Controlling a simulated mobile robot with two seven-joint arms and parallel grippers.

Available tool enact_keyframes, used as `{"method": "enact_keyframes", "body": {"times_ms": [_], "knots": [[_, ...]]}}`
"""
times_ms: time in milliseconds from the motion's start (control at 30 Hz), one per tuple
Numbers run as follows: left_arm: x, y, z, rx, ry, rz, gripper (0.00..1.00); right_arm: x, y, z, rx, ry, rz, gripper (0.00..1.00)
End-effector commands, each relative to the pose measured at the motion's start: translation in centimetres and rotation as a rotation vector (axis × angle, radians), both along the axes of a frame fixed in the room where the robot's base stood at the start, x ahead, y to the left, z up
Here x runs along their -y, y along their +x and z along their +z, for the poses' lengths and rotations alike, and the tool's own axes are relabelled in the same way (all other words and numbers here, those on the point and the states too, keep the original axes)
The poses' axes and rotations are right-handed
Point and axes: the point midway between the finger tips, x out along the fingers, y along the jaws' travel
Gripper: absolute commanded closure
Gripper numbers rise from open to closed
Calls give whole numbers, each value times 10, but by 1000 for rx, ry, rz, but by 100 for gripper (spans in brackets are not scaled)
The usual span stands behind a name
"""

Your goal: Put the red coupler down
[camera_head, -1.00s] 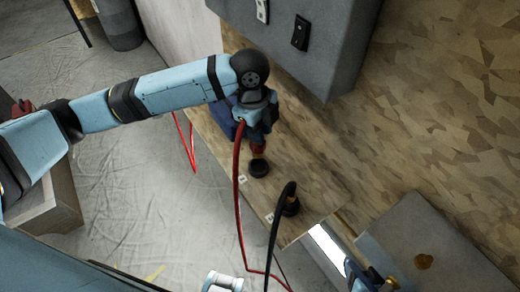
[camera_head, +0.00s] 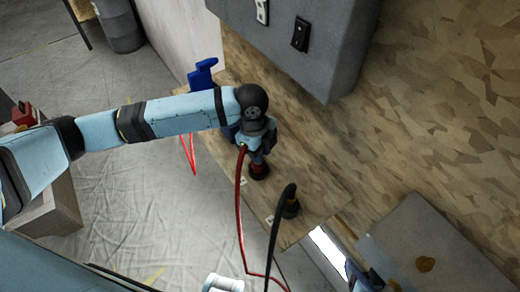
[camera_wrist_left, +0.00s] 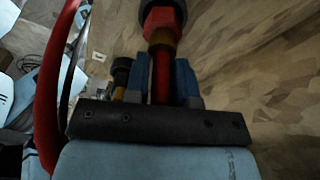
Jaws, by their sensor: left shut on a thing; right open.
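My left gripper (camera_head: 258,158) is shut on the red coupler (camera_head: 258,167), over the wooden shelf. The coupler's lower end appears to meet a round black base (camera_head: 259,175) on the shelf; the arm hides its upper part. In the left wrist view the red coupler (camera_wrist_left: 162,32) stands between the blue fingers (camera_wrist_left: 163,82), its far end at a dark round piece (camera_wrist_left: 161,8). A red hose (camera_head: 239,210) hangs beside the gripper. My right gripper (camera_head: 368,279) is open and partly cut off at the lower right.
A grey wall box (camera_head: 300,50) overhangs behind. A blue object (camera_head: 203,73) stands at the shelf's far left. A grey panel (camera_head: 435,250) is at lower right.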

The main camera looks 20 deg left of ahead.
Motion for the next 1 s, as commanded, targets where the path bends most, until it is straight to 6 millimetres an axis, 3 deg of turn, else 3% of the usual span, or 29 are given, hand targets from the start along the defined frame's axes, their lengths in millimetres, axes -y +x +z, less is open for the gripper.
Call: {"method": "enact_keyframes", "body": {"times_ms": [33,100,133,467,1000], "knots": [[0,0,0,0,0,0,70,0,0,0,1,-1,1,28],[0,0,0,0,0,0,53,0,0,0,2,0,0,28],[0,0,0,0,0,0,51,0,0,0,2,0,0,28],[0,0,4,1,0,-1,51,-1,0,-2,1,1,1,28],[-14,5,104,2,-1,-1,51,0,0,4,7,-3,3,28]]}}
